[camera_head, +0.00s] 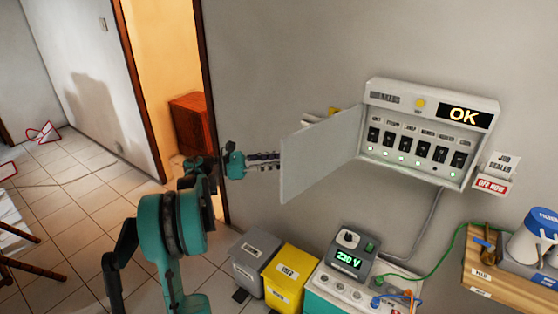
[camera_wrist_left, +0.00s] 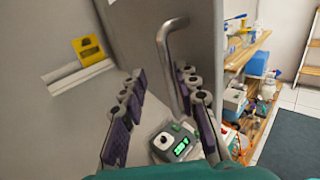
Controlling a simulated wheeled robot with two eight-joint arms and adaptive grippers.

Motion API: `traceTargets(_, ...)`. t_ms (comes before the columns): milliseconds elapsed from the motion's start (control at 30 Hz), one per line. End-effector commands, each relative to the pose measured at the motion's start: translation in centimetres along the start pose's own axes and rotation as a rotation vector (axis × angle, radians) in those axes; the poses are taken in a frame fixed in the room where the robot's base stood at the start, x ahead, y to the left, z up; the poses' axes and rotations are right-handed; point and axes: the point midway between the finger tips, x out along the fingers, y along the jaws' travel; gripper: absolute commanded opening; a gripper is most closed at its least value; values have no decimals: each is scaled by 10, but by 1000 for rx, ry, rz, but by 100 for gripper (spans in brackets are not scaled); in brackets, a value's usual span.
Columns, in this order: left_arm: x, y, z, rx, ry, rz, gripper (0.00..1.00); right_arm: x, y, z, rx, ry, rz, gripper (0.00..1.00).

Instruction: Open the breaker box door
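The white breaker box (camera_head: 432,103) is mounted on the wall at the right of the head view, with a row of black switches, green lights and an "OK" display. Its grey door (camera_head: 322,152) stands swung out to the left, exposing the switches. My left gripper (camera_head: 277,160) is at the door's left edge, its tips partly hidden by the panel. In the left wrist view, my left gripper (camera_wrist_left: 162,85) has its fingers apart. The bent metal door handle (camera_wrist_left: 164,45) runs down between them, nearer the right finger; contact is unclear. My right gripper is out of view.
Below the box stand a device reading 230 V (camera_head: 347,258), a yellow bin (camera_head: 290,272) and a grey bin (camera_head: 256,252). A wooden shelf (camera_head: 510,285) is at the lower right. A doorway is behind my left arm. Open tiled floor lies to the left.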

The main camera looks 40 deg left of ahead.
Motion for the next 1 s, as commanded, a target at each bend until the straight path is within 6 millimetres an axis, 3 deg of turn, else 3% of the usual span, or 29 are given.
traceTargets(300, -68, 1, 0, 0, -1, 3, 31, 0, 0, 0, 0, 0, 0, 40)
traceTargets(500, -100, 1, 0, 0, -2, 1, 31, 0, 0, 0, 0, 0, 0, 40)
traceTargets(667, -110, 0, 0, 0, -2, 0, 31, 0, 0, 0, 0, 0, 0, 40)
traceTargets(1000, -111, 0, 0, 0, -2, -1, 31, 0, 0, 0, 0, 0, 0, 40)
